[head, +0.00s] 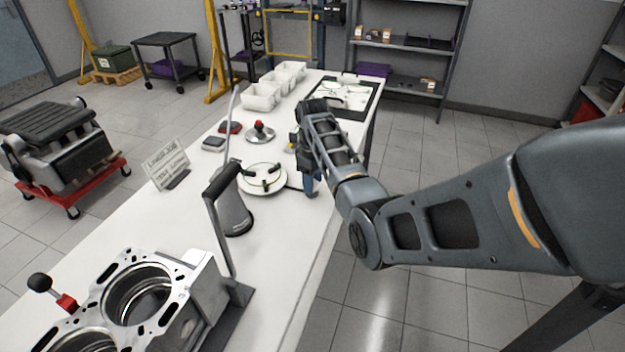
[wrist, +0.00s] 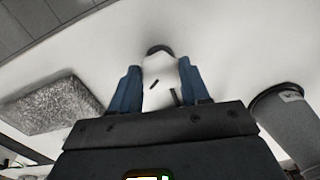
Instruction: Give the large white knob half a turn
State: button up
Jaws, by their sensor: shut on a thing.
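The white knob (wrist: 160,72) shows in the wrist view between the two blue fingers of my gripper (wrist: 160,88). It has short dark marks on its face, and a dark rounded part shows just beyond it. The fingers are shut on its two sides. In the head view my gripper (head: 310,184) is low over the right edge of the white bench (head: 284,228), with a blue finger showing. The knob is hidden there behind my gripper and arm.
A red-topped metal piece (head: 259,131) is behind. The engine block (head: 188,280) fills the near bench. The wrist view shows a speckled grey block (wrist: 50,105) and a grey cylinder (wrist: 288,118).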

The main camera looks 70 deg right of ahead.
jog(key=n, duration=0.5)
jog(key=shift+w+d+n, duration=0.1)
jog(key=shift+n, duration=0.2)
jog(key=n, duration=0.4)
jog(key=shift+n, duration=0.4)
jog(key=shift+r+n, duration=0.1)
jog(key=shift+n, duration=0.2)
jog(key=o, duration=1.1)
jog(key=shift+c, duration=0.2)
jog(key=shift+r+b, duration=0.45)
jog(key=shift+r, duration=3.4)
